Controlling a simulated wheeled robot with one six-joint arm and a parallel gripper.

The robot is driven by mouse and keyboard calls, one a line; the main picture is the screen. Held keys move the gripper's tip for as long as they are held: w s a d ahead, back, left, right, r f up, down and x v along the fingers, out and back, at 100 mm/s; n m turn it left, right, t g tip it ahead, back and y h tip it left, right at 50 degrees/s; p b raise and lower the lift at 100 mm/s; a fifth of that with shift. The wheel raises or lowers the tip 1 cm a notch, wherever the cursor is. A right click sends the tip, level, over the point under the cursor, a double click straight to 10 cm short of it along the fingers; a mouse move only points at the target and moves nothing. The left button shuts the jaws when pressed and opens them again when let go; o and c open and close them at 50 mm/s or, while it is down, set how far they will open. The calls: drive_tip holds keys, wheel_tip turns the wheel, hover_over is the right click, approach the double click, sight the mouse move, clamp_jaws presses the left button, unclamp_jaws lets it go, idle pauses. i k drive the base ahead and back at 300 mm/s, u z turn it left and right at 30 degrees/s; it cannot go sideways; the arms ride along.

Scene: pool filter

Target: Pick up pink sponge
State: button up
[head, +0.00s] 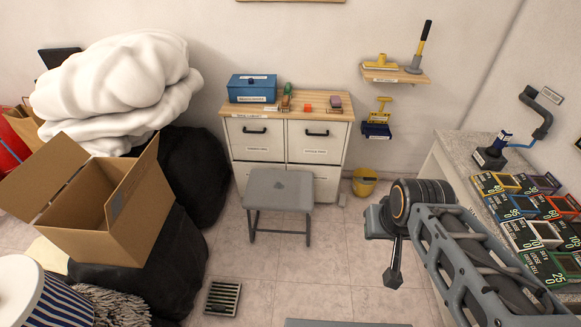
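A small dull-pink block (335,101), which looks like the pink sponge, sits at the right part of the wooden cabinet top (343,116) against the back wall. It is too small to make out well. A small orange-red block (308,107) lies to its left. My gripper (393,279) hangs from my arm at the right of the head view, pointing down over the floor. It is well apart from the cabinet and nearer to me. Its fingers are too small and dark to show whether they are open or shut.
A blue toolbox (252,88) and small brushes (286,97) share the cabinet top. A grey stool (279,192) stands before the cabinet, a yellow bucket (364,182) beside it. An open carton (105,205) and black bags crowd the left; a counter (456,160) stands right.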

sight(335, 100)
drive_tip(key=z, duration=0.55)
drive_tip(key=i, duration=1.45)
drive_tip(key=u, duration=0.35)
drive_tip(key=i, duration=1.25)
drive_tip(key=u, duration=0.8)
